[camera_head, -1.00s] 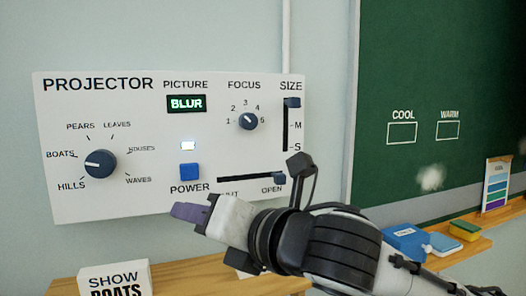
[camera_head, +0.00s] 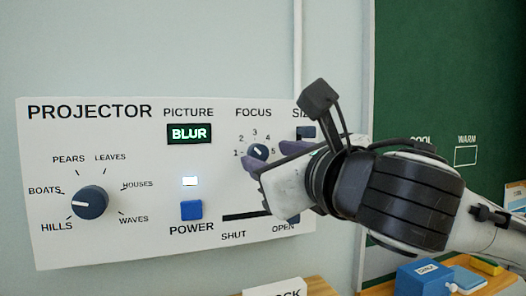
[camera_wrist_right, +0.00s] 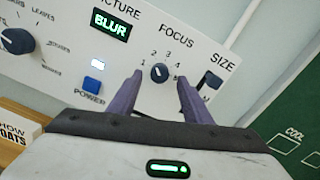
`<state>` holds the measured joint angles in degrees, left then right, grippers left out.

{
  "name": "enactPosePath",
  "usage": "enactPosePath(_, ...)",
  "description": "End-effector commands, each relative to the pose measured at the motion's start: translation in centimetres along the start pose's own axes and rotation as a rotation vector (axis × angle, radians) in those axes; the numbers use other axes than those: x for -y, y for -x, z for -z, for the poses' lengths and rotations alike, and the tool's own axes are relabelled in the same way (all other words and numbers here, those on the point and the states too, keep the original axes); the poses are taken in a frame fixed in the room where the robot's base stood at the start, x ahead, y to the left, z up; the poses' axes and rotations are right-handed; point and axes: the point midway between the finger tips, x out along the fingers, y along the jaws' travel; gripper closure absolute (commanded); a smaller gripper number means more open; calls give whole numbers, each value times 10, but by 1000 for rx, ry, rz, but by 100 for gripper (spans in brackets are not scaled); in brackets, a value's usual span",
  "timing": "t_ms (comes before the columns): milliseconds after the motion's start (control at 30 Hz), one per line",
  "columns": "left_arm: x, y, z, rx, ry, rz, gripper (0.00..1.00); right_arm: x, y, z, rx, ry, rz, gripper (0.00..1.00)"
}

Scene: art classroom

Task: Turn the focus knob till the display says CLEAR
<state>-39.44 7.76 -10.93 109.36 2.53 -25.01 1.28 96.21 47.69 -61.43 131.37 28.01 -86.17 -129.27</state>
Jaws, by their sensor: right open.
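The focus knob (camera_head: 257,152) is a small dark dial with a light pointer mark, on a white projector panel (camera_head: 120,245). Numbers 1 to 5 ring it. The picture display (camera_head: 189,133) reads BLUR in lit letters. My right gripper (camera_head: 268,159) is in front of the panel at the focus knob. In the right wrist view the knob (camera_wrist_right: 160,73) shows between the two purple fingers (camera_wrist_right: 156,93), which are apart, with a gap on each side. I cannot tell how far the fingertips are from the panel. My left gripper is not in view.
A blue power button (camera_head: 191,210) sits under a lit white lamp. The size slider (camera_head: 306,132) and shutter slot (camera_head: 246,217) are close to my right gripper. A blue box (camera_head: 426,276) stands on the ledge below.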

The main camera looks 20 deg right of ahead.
Motion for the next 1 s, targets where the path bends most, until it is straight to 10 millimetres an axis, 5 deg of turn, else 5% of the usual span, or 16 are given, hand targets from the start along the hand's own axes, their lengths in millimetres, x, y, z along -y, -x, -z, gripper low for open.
enactPosePath(233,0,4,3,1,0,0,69,0,-32,0,0,0,0,55)
enactPosePath(567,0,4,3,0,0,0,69,0,-37,0,1,0,-1,55)
enactPosePath(833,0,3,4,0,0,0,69,0,-36,0,1,0,-1,96)
enactPosePath(1000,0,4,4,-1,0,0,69,0,-36,0,2,-7,-1,96)
